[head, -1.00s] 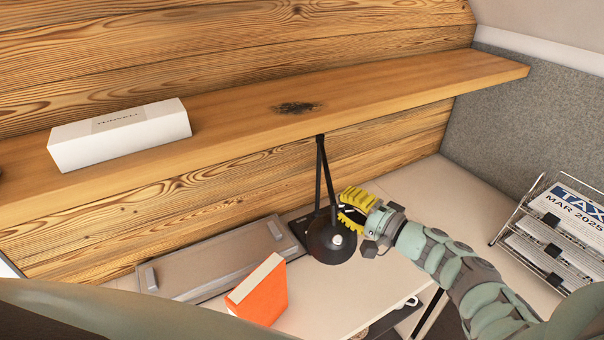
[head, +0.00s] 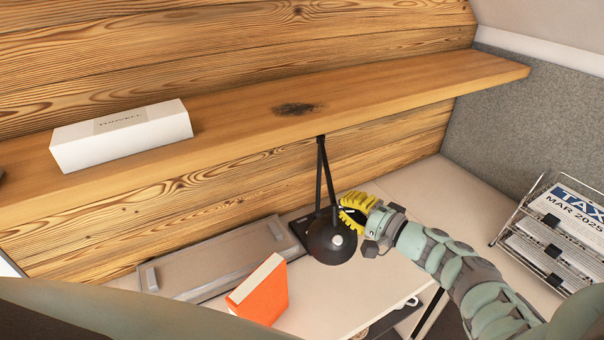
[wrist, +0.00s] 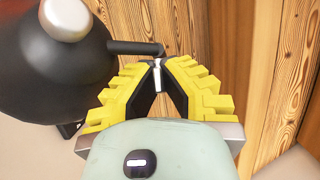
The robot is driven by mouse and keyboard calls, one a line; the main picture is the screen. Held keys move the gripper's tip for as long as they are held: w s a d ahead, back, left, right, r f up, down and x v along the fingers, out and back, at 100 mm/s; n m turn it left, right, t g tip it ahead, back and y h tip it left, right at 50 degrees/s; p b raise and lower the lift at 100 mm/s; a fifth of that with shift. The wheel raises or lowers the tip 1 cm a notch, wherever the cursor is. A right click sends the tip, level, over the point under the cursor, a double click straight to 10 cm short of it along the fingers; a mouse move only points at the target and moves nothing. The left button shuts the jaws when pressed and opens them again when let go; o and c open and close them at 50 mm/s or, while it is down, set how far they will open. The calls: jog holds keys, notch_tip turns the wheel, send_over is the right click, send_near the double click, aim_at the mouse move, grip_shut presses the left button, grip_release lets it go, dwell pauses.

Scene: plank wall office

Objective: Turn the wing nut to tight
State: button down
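A black desk lamp (head: 331,244) hangs on thin dark arms below the wooden shelf, its round shade facing me with a pale knob on it. The shade (wrist: 45,70) fills the upper left of the wrist view, and a short black rod runs from it to a small silver piece (wrist: 157,76), which looks like the wing nut. My gripper (wrist: 158,64) has its yellow fingers closed in on this piece, with a fingertip on either side. In the head view my gripper (head: 345,211) is at the lamp's right side and the wing nut cannot be made out.
A white box (head: 120,137) lies on the wooden shelf (head: 400,88) above. An orange book (head: 262,291) and a long grey-brown case (head: 213,262) are on the desk left of the lamp. A wire paper rack (head: 550,240) stands at the right.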

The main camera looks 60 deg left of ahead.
jog(key=p, duration=0.1)
jog(key=m+h+p, duration=0.1)
jog(key=p, duration=0.1)
jog(key=shift+a+r+h, duration=0.1)
jog(key=shift+r+h, duration=0.15)
jog(key=shift+h, duration=0.05)
jog(key=shift+f+m+h+p, duration=0.2)
jog(key=shift+m+h+p, duration=0.85)
jog(key=shift+p, duration=0.55)
jog(key=c, duration=1.4)
grip_release()
jog(key=shift+w, duration=0.1)
